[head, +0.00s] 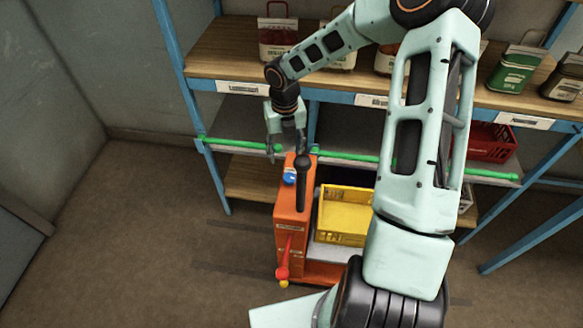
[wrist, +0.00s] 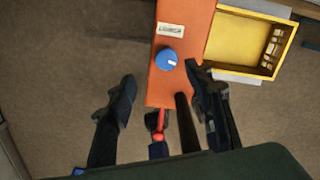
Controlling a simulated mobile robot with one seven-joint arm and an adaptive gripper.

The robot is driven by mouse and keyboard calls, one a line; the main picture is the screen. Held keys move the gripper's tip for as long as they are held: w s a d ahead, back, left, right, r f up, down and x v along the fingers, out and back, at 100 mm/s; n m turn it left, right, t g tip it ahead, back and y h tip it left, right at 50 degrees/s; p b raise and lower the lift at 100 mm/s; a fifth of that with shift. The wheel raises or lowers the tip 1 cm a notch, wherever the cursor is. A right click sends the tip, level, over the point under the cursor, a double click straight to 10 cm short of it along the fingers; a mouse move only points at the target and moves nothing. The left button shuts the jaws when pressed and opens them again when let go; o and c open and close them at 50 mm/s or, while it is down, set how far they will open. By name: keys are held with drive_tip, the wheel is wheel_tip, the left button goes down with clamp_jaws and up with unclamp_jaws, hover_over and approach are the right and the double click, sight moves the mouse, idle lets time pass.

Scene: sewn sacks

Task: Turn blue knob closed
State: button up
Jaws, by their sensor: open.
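The blue knob (head: 290,179) sits on the upper part of the orange unit (head: 290,217). In the wrist view the round knob (wrist: 167,59) carries a white mark toward its lower right side. My gripper (head: 286,154) is open and empty above the knob in the head view. In the wrist view my gripper (wrist: 161,76) has its fingers spread wide, with the knob beyond the tips and closer to the right finger. A gap seems to remain between fingers and knob; I cannot tell its depth.
A black bar (head: 301,185) stands beside the knob. A red lever (head: 284,262) is lower on the unit. A yellow crate (head: 343,214) is to the right. The shelf rack (head: 230,70) with a green rail (head: 345,156) stands behind. The floor at left is clear.

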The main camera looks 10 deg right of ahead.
sight(290, 177)
drive_tip(key=shift+n, duration=0.5)
drive_tip(key=f, duration=0.7)
drive_tip(key=d+f, duration=0.1)
drive_tip(key=f, duration=0.2)
drive_tip(key=shift+s+f, duration=0.35)
drive_tip(key=shift+c, duration=0.4)
drive_tip(key=c, duration=1.1)
